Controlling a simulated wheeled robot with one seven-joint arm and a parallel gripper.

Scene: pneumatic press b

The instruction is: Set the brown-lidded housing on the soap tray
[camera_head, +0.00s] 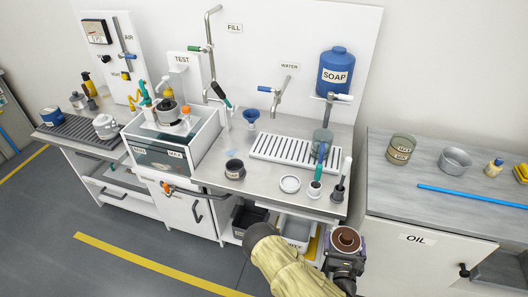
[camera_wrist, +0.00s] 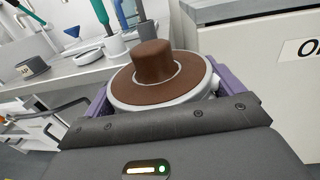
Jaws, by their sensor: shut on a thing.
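The brown-lidded housing (camera_head: 345,239) is in my gripper (camera_head: 344,262), low in front of the gap between the sink counter and the oil cabinet. In the wrist view its round brown lid (camera_wrist: 152,62) with a raised centre faces up, on a pale grey rim. Purple jaw parts show on both sides of the housing; its lower part is hidden by the gripper body. The soap tray (camera_head: 268,147), white and slatted, lies on the counter under the blue soap tank (camera_head: 335,72), up and left of my gripper. A grey-green jar (camera_head: 322,138) stands at its right end.
A white dish (camera_head: 290,184), dark ring (camera_head: 235,169) and brushes in holders (camera_head: 315,186) stand along the counter's front. The oil cabinet (camera_head: 420,238) is to the right, with a jar (camera_head: 400,149) and blue rod (camera_head: 470,195) on top. The tray's left and middle slats are clear.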

